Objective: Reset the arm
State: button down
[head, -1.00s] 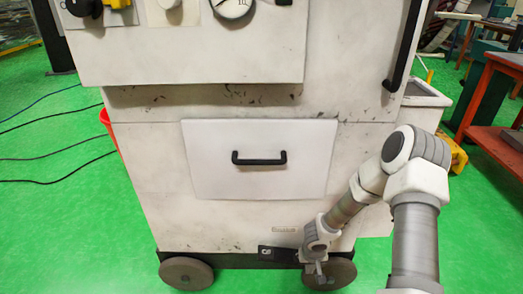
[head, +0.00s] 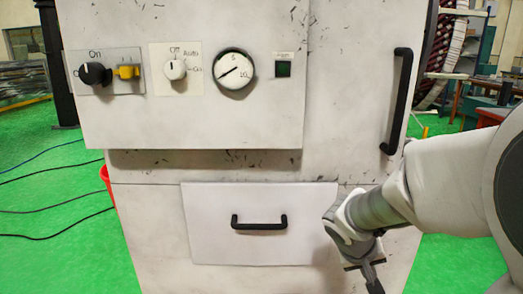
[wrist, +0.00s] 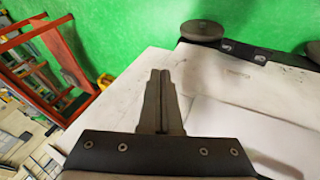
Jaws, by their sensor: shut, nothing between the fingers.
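My arm reaches in from the right of the head view, its elbow large and close to the camera. My gripper (head: 373,284) hangs at the lower right, pointing down, just right of the drawer front. In the wrist view my gripper (wrist: 161,75) has its two fingers together with nothing between them. The white machine cabinet (head: 240,165) stands ahead. Its drawer (head: 215,245) has a black handle (head: 259,222) and appears closed. I see no contact between the gripper and the cabinet.
The panel has a black knob (head: 94,74), a yellow switch (head: 128,72), a white selector (head: 175,69), a gauge (head: 235,70) and a green button (head: 283,69). A tall black handle (head: 397,100) is on the right. An orange-red rack (wrist: 45,65) shows in the wrist view. Green floor is open at left.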

jog(key=s+a+r+t+y, duration=0.1)
jog(key=s+a+r+y, duration=0.2)
jog(key=s+a+r, duration=0.4)
jog(key=s+a+r+t+y, duration=0.2)
jog(key=s+a+r, duration=0.15)
jog(key=s, duration=0.55)
notch_tip(320, 180, up, 27)
jog(key=d+p, duration=0.1)
jog(key=p, duration=2.5)
jog(key=shift+w+n+g, duration=0.2)
jog(key=shift+n+g, duration=0.1)
jog(key=shift+n, duration=0.1)
jog(key=shift+d+f, duration=0.1)
